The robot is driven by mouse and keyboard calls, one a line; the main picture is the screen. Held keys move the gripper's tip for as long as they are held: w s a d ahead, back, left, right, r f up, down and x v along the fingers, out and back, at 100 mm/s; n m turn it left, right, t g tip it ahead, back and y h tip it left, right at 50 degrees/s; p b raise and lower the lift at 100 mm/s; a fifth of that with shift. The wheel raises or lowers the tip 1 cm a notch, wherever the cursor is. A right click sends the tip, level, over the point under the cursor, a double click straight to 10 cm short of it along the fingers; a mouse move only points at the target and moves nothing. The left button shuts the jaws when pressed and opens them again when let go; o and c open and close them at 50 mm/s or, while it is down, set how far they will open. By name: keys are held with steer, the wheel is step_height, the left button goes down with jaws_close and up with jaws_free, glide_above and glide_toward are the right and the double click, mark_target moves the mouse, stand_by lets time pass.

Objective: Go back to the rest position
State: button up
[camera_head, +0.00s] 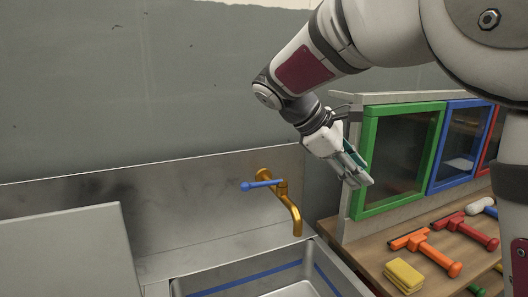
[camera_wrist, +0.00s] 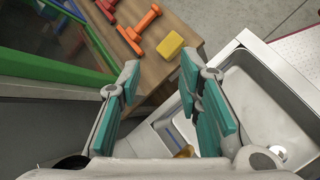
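My gripper (camera_head: 352,168) is in the air in front of the green-framed window, right of the faucet. In the wrist view my gripper (camera_wrist: 160,95) has its two teal-padded fingers spread apart with nothing between them, so it is open and empty. My arm comes in from the upper right of the head view. The brass faucet (camera_head: 289,201) with a blue lever stands at the back of the sink, lower left of my gripper. No contact between my gripper and anything shows.
A sink (camera_head: 270,281) lies below. On the wooden counter (camera_head: 362,253) are a yellow sponge (camera_head: 404,275), an orange squeegee (camera_head: 427,251) and a red squeegee (camera_head: 467,230). Green (camera_head: 365,160), blue (camera_head: 458,146) and red framed panes stand behind the counter. Open air lies left of my gripper.

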steer(key=s+d+m+y+p, duration=0.1)
steer(key=s+d+m+y, duration=0.15)
steer(key=s, duration=0.55)
steer(key=s+d+m+y, duration=0.1)
steer(key=s+m+y, duration=0.25)
steer(key=s, duration=0.45)
steer(key=s+a+f+m+t+y, duration=0.1)
steer(key=s+f+m, duration=0.1)
steer(key=s, duration=0.4)
steer(key=s+a+f+m+t+y+p, duration=0.1)
steer(key=s+a+f+m, duration=0.1)
steer(key=s, duration=0.4)
steer(key=f+m, duration=0.1)
steer(key=m, duration=0.1)
steer(key=shift+s+m+t+y, duration=0.4)
steer(key=shift+a, duration=0.1)
